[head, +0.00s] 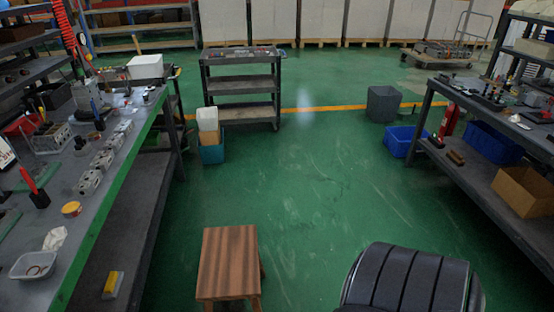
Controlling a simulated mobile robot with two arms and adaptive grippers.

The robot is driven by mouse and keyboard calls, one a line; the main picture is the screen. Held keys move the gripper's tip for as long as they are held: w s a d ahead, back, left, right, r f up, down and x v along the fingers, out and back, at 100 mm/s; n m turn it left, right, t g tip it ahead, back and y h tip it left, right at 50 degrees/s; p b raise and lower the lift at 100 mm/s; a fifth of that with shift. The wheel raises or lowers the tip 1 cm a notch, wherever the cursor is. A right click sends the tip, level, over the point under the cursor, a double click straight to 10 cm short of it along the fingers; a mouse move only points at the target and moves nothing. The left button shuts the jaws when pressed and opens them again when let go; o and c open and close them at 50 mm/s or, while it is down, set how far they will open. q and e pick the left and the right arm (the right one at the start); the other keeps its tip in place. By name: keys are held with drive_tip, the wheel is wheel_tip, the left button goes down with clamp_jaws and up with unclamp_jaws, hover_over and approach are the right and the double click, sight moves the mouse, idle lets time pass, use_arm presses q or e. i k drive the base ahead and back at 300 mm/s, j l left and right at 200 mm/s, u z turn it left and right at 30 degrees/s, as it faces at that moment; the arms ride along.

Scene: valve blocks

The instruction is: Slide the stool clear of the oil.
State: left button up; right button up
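The wooden stool (229,258) stands upright on the green floor at the bottom, left of centre. Its brown striped square top faces up, and its lower legs are cut off or hidden. I cannot make out a clear oil patch. The green floor (300,200) beyond the stool shows pale streaks and scuffs, and a pale shiny spot (305,100) lies farther off, which may be only reflected light. Neither of my grippers is in view, and nothing of mine is seen touching the stool.
A long workbench (130,150) runs along the left, another bench (470,110) along the right. A black ribbed rounded thing (410,280) fills the bottom right. A dark cart (240,87), teal bin (212,154), grey bin (384,103) and blue crate (402,141) stand beyond. The middle floor is free.

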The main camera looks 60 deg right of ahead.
sight(231, 267)
drive_tip(key=z, duration=1.3)
drive_tip(key=i+l+z, duration=0.2)
drive_tip(key=l, duration=0.2)
drive_tip(key=l+z, duration=0.2)
drive_tip(key=l, duration=0.15)
drive_tip(key=i+l+z, duration=0.4)
drive_tip(key=l, duration=0.25)
drive_tip(key=i+l, duration=0.25)
drive_tip(key=i, duration=0.25)
drive_tip(key=i+l, duration=0.25)
drive_tip(key=i, duration=0.2)
drive_tip(key=i+u, duration=0.7)
drive_tip(key=u, duration=0.2)
drive_tip(key=i+l+u, duration=0.15)
drive_tip(key=i+u, duration=0.15)
drive_tip(key=u, duration=0.15)
drive_tip(key=i+l+u, duration=0.3)
drive_tip(key=u, duration=0.15)
